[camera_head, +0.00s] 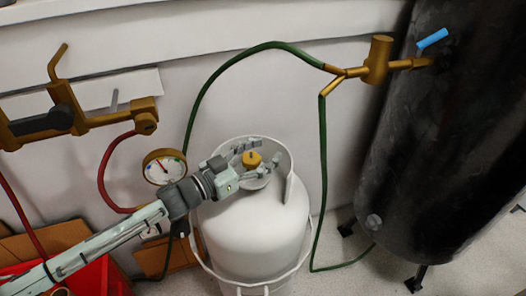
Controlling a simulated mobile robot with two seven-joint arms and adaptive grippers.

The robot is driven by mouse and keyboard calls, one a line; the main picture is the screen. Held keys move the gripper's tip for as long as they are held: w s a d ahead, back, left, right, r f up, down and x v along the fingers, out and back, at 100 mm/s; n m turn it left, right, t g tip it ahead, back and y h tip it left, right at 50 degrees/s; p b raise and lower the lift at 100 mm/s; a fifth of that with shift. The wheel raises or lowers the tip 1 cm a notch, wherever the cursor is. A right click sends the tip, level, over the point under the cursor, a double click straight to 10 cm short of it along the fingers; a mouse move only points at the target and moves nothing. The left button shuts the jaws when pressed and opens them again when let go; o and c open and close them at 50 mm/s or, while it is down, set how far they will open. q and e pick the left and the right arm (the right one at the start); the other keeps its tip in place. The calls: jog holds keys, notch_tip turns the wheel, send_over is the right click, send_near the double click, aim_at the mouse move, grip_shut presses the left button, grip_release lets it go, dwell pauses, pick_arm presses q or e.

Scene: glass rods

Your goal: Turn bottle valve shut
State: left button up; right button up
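The white gas bottle (252,230) stands upright on the floor, with a raised collar around its top. Its brass valve knob (252,159) sits inside the collar. My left gripper (266,152) reaches in from the left at the bottle's top. Its two fingers are spread, one on the far side of the knob and one on the near side. It looks open around the knob; I cannot tell whether either finger touches it. My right gripper is not in view.
A pressure gauge (164,167) is close behind my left wrist. A green hose (222,70) arches above the bottle to a brass fitting (378,60). A black tank (440,150) stands at right. A red crate (95,279) and brass pipework (100,120) are at left.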

pick_arm(q)
notch_tip(320, 180, up, 10)
dwell(0.6)
jog(key=shift+c, duration=0.3)
